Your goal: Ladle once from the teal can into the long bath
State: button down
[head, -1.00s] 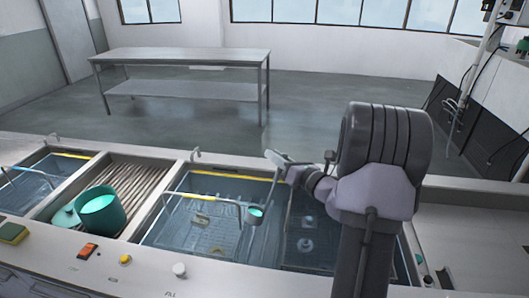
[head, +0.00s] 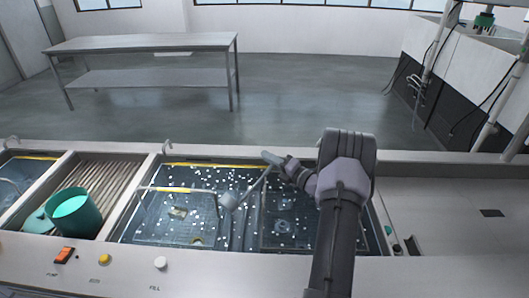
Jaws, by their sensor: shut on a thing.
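The teal can (head: 85,219) stands at the left on the slatted section, with bright teal liquid in its open top. My gripper (head: 281,164) is shut on the handle of a grey ladle, above the long bath's back half. The ladle's cup (head: 229,202) hangs tilted over the middle of the bath, and no teal shows in it. The long bath (head: 150,229) holds clear bluish liquid, with many white specks spread across it. Whether the cup touches the liquid is hard to tell.
Wire baskets with small parts sit in the bath, one with a yellow-gripped handle (head: 174,190). The slatted section (head: 110,174) lies left of the bath. Buttons (head: 104,259) line the front ledge.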

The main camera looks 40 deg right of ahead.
notch_tip(320, 180, down, 10)
jog(key=m+b, duration=0.3)
jog(key=m, duration=0.3)
jog(key=shift+d, duration=0.25)
